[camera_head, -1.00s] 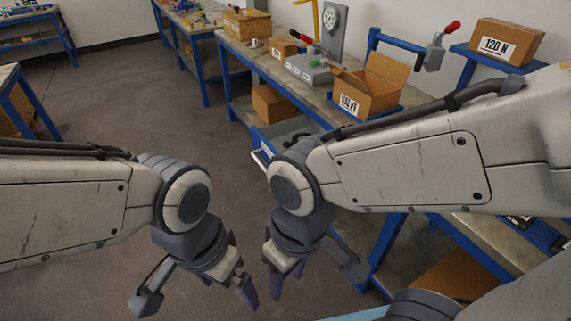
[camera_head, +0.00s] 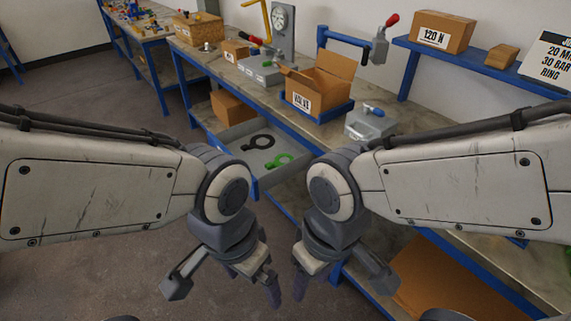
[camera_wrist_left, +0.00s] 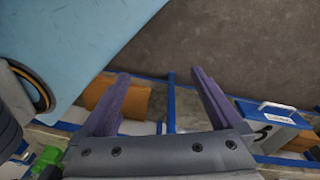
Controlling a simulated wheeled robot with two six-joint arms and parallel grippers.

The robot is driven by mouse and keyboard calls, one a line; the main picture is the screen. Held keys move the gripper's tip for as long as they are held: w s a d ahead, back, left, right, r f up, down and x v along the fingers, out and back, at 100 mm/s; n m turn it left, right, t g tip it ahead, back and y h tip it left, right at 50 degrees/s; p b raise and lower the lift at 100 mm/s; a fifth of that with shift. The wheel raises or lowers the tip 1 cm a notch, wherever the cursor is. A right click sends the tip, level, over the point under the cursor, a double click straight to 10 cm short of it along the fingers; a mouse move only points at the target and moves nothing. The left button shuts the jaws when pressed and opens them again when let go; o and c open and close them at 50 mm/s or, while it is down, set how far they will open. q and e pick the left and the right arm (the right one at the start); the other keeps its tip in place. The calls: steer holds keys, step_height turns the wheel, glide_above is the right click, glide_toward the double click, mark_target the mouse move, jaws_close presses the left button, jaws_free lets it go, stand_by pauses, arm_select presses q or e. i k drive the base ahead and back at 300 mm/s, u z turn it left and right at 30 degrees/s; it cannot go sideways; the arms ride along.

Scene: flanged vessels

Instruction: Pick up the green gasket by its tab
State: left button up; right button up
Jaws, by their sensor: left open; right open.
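The green gasket (camera_head: 280,161), a ring with a tab, lies in the open drawer (camera_head: 225,136) under the workbench. It lies just in front of a black gasket (camera_head: 260,142) of similar shape. My left gripper (camera_head: 267,286) is open and empty, hanging in front of and below the drawer, apart from the gasket. My right gripper (camera_head: 300,286) is open and empty beside it. In the left wrist view my left gripper (camera_wrist_left: 160,88) has its fingers spread with nothing between them. That view shows the drawer front at the right, but I cannot make out the green gasket there.
The workbench (camera_head: 405,115) carries a VALVE box (camera_head: 318,88), a grey case (camera_head: 370,122) and a grey block (camera_head: 262,72). A blue shelf (camera_head: 470,66) is at the right. Open floor lies at the left.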

mark_target(276, 164)
steer(key=u, duration=0.2)
steer(key=i, duration=1.45)
steer(key=z, duration=0.7)
